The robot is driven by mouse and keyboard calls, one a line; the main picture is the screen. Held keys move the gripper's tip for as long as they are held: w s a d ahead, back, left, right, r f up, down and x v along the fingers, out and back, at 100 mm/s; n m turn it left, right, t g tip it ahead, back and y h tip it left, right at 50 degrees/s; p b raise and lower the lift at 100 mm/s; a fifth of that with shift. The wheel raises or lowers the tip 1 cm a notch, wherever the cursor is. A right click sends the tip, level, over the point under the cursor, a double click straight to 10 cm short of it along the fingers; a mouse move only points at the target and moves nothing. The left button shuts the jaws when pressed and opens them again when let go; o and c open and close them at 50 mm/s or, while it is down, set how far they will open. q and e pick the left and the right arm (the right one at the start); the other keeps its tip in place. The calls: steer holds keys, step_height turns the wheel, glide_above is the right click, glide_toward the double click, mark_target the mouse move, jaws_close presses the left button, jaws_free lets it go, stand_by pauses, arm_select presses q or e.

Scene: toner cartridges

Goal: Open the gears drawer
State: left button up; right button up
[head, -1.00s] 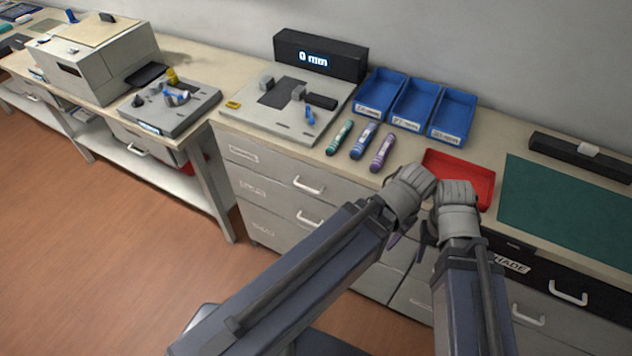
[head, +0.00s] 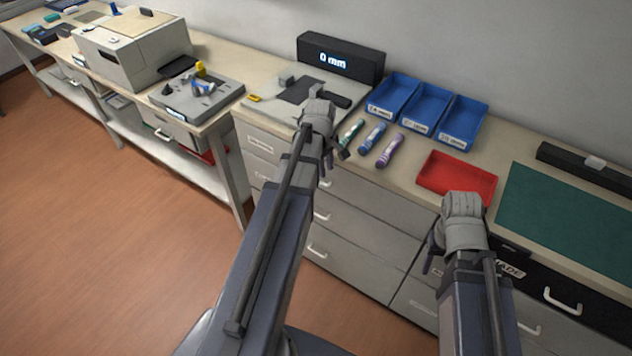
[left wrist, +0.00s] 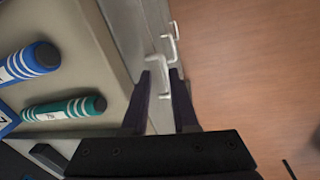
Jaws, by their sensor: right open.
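A grey drawer unit (head: 362,232) stands under the counter, with white labels too small to read, so I cannot tell which drawer is the gears one. In the left wrist view the left gripper (left wrist: 160,82) is open, fingers apart, with the nearest white handle (left wrist: 156,72) between or just beyond the tips; contact cannot be told. Lower handles (head: 321,214) show below. All these drawers look shut. My right gripper (head: 433,255) is open and empty, in front of the counter near the red tray.
On the counter are a red tray (head: 457,192), blue bins (head: 424,124), several toner cartridges (head: 390,151), a gauge with a display (head: 340,66) and a green mat (head: 570,217). A black-fronted drawer (head: 590,310) is at right. The floor (head: 120,240) at left is clear.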

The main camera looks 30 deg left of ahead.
arm_select(q)
steer(key=a+n, duration=0.2)
steer(key=a, duration=0.2)
steer(key=shift+s, duration=0.1)
steer(key=f+b, duration=0.2)
steer(key=w+f+b, duration=0.1)
steer(key=f+b, duration=0.4)
steer(key=shift+w+d+f+b, duration=0.1)
steer(key=shift+w+f+b, duration=0.1)
steer(key=shift+f+b, duration=0.15)
steer(key=shift+r, duration=0.1)
jaws_close()
stand_by(1.2)
